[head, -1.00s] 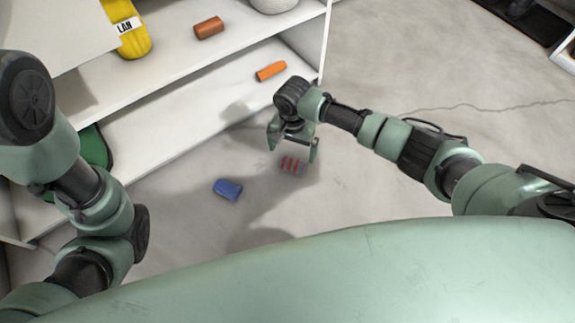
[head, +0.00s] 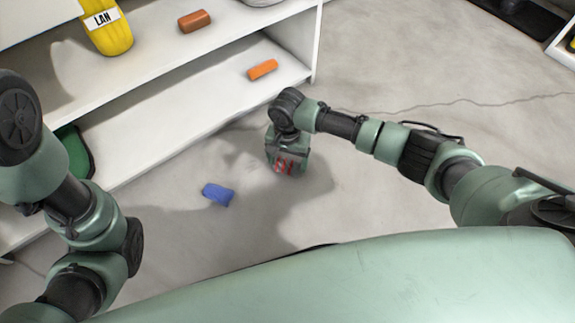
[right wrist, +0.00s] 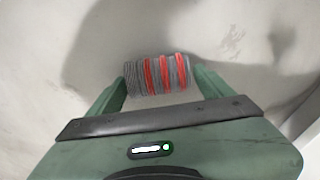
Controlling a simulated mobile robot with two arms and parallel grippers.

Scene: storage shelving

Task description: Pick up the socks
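The socks (head: 288,166) are a grey roll with red stripes, at the floor under my right gripper (head: 287,162) in the head view. In the right wrist view the roll (right wrist: 158,75) lies crosswise between the two green fingertips of my right gripper (right wrist: 158,82). The fingers flank its two ends closely and look spread, with no clear squeeze. Whether they touch it is hard to tell. My left arm shows at the left of the head view, but its gripper is out of view.
A blue rolled item (head: 217,194) lies on the floor left of my right gripper. White shelving (head: 200,110) stands at the left, holding an orange item (head: 262,69), a brown item (head: 194,21) and a yellow item (head: 108,35).

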